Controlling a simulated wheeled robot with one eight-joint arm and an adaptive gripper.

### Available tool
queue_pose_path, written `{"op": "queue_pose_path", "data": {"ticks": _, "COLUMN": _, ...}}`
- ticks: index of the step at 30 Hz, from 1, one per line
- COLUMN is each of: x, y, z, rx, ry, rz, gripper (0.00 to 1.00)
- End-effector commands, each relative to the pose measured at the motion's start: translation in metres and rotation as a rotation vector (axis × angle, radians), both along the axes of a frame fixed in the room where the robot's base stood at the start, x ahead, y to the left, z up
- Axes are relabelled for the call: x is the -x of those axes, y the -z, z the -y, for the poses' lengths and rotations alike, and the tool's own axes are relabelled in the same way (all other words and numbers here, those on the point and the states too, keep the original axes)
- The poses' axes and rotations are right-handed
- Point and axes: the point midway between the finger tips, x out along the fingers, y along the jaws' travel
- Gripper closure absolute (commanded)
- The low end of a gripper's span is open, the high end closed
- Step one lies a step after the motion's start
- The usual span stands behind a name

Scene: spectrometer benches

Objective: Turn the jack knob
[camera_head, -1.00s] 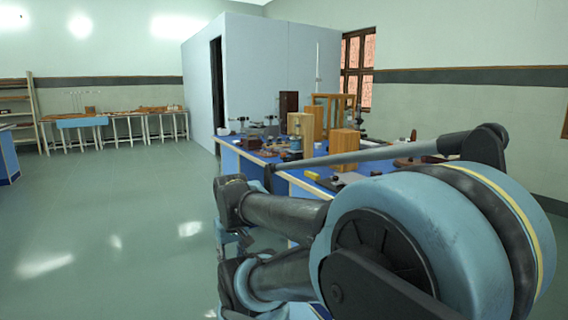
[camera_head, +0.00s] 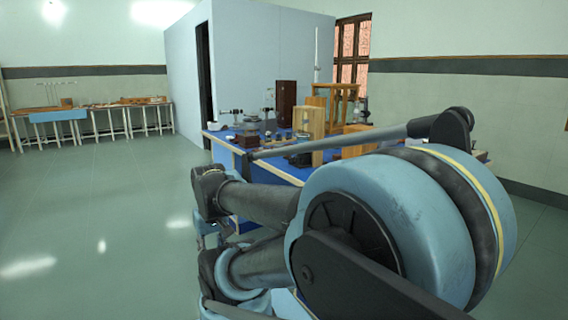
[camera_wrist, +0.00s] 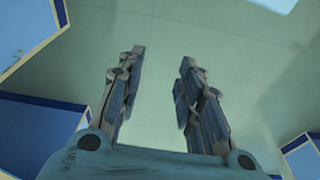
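No jack knob can be made out in either view. My gripper (camera_wrist: 160,72) shows in the wrist view with its two fingers apart and nothing between them. It points down over bare green floor, with blue benches at the edges of that view. In the head view my arm covers the lower right, and the gripper itself is hidden. The blue-topped bench (camera_head: 223,142) stands beyond the arm. It carries several instruments, among them a dark device on a stand (camera_head: 250,131), too small to identify as a jack.
A tall dark brown box (camera_head: 286,103) and a light wooden block (camera_head: 309,121) stand on the bench. A wooden frame (camera_head: 343,98) is behind them. A long table (camera_head: 96,107) stands along the far wall. The green floor (camera_head: 90,210) at left is clear.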

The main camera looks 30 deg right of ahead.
Motion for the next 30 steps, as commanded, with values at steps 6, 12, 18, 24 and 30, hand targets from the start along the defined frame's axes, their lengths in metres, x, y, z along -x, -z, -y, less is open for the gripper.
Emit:
{"op": "queue_pose_path", "data": {"ticks": 6, "x": 0.0, "y": 0.0, "z": 0.0, "rx": 0.0, "ry": 0.0, "rz": 0.0, "gripper": 0.67}}
{"op": "queue_pose_path", "data": {"ticks": 12, "x": 0.007, "y": -0.005, "z": 0.001, "rx": 0.003, "ry": 0.005, "rz": 0.01, "gripper": 0.51}}
{"op": "queue_pose_path", "data": {"ticks": 18, "x": -0.011, "y": -0.017, "z": 0.018, "rx": 0.058, "ry": 0.09, "rz": 0.017, "gripper": 0.51}}
{"op": "queue_pose_path", "data": {"ticks": 24, "x": -0.048, "y": -0.037, "z": 0.054, "rx": 0.166, "ry": 0.256, "rz": 0.043, "gripper": 0.51}}
{"op": "queue_pose_path", "data": {"ticks": 30, "x": -0.089, "y": -0.057, "z": 0.093, "rx": 0.278, "ry": 0.426, "rz": 0.09, "gripper": 0.51}}
